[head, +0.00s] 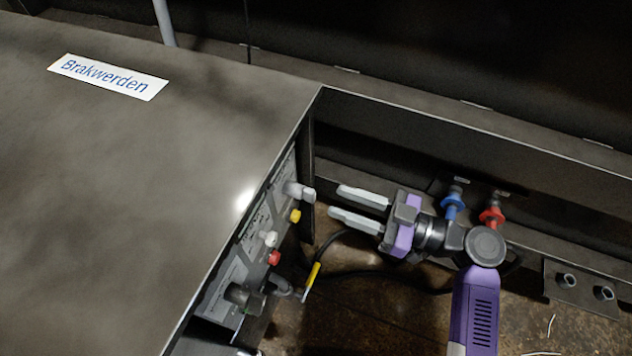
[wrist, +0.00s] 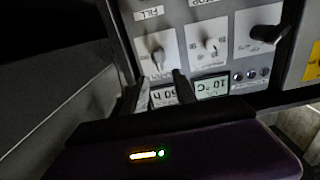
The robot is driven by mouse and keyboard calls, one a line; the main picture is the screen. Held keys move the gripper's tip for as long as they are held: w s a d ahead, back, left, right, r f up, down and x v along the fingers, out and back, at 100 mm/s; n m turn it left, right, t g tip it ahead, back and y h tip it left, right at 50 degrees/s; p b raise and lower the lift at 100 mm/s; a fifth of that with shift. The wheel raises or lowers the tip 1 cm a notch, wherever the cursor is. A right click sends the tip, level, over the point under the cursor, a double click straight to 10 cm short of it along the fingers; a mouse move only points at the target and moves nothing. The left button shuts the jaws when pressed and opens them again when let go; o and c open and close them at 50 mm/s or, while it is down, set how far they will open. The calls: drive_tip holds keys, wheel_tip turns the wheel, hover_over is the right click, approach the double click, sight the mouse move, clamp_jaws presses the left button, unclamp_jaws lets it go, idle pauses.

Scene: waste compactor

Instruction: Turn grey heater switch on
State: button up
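A control panel (head: 236,275) is on the side of the large dark cabinet. A light grey switch (head: 300,191) sticks out at its far end. In the wrist view the fingertips (wrist: 161,85) are just below the pale knob, apart from each other.
A yellow knob (head: 295,216), a white knob (head: 271,239), a red knob (head: 274,258) and a black knob (head: 240,295) are on the panel. A black cable (head: 345,235) runs below my gripper. Blue (head: 453,203) and red (head: 491,215) valves stand behind my wrist.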

sight(315, 193)
drive_tip(key=x, duration=0.7)
drive_tip(key=shift+a, duration=0.3)
clamp_jaws()
